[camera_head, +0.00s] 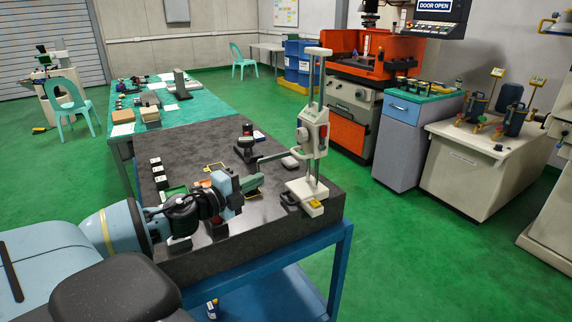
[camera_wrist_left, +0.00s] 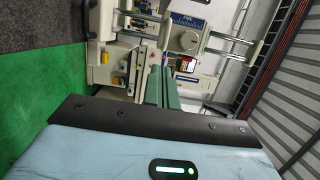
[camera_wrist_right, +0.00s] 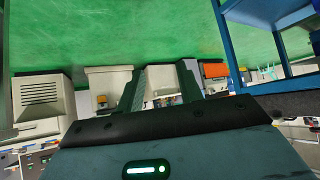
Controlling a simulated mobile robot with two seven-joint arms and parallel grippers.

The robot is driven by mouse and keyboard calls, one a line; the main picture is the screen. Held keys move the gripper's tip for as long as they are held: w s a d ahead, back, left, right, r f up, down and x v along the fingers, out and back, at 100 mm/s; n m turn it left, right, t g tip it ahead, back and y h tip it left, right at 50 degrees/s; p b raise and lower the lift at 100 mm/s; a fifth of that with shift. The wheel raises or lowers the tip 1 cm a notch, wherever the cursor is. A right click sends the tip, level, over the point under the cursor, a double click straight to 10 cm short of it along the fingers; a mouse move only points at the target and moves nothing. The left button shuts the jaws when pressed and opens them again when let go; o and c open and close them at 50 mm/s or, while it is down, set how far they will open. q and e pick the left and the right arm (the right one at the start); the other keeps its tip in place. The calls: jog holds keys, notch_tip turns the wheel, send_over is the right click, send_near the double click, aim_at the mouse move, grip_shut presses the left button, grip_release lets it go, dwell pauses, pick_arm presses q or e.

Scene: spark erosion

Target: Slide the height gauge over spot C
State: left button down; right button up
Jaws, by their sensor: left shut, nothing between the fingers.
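The height gauge (camera_head: 314,130), cream with two upright rods and a grey slider arm, stands upright near the right edge of the dark granite plate (camera_head: 260,232). My left gripper (camera_head: 254,184) is shut and empty just left of the gauge's base; I cannot tell whether it touches. In the left wrist view the gauge (camera_wrist_left: 185,50) appears turned sideways, beyond the shut left fingers (camera_wrist_left: 161,88). My right gripper (camera_wrist_right: 160,85) is open and empty in the right wrist view, facing the floor and machines; it is outside the head view. I cannot make out spot C.
A black round-based item (camera_head: 245,152) stands at the plate's back, left of the gauge. The plate's right edge is close to the gauge.

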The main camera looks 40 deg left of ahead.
pick_arm(q)
jog(key=shift+a+n, duration=0.25)
jog(key=shift+n, duration=0.05)
jog(key=shift+f, duration=0.1)
pick_arm(e)
jog(key=shift+a, duration=0.1)
